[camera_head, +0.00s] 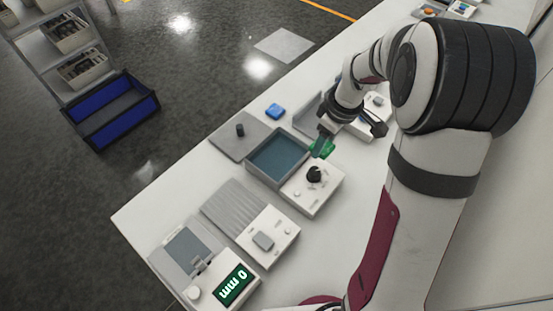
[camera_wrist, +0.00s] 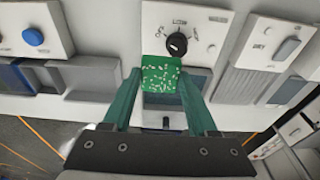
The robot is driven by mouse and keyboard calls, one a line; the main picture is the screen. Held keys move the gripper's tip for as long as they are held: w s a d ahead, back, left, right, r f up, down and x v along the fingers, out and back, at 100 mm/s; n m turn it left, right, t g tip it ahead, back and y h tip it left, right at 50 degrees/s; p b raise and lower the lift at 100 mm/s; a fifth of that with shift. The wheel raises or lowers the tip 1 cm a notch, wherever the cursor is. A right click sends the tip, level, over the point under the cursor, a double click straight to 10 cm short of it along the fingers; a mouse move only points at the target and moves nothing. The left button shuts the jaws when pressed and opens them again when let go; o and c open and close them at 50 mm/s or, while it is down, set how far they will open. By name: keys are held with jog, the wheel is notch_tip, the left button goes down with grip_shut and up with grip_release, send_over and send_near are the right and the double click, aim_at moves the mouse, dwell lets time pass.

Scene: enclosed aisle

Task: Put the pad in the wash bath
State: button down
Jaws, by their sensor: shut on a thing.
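My gripper (camera_wrist: 160,78) is shut on a green pad (camera_wrist: 161,72) with pale specks, held between the fingertips. In the head view the pad (camera_head: 323,148) shows as a green patch beneath my gripper (camera_head: 325,140). It is close to the right corner of the wash bath (camera_head: 278,158), a grey basin with a dark blue-grey inside and a panel with a black knob (camera_head: 314,174). In the wrist view the pad overlaps the bath's panel-side edge and hides part of the basin (camera_wrist: 196,84). Its height above the bath is hard to judge.
A ribbed grey unit (camera_head: 232,207) and a unit with a green display (camera_head: 232,286) stand nearer. Another tray (camera_head: 312,107) stands beyond.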

send_over(278, 162)
jog(key=f, duration=0.7)
jog(key=shift+s+d, duration=0.15)
jog(key=shift+d, duration=0.05)
notch_tip(278, 162, down, 3)
jog(key=shift+f, duration=0.45)
jog(key=shift+c, duration=0.9)
grip_release()
jog(key=shift+f, duration=0.1)
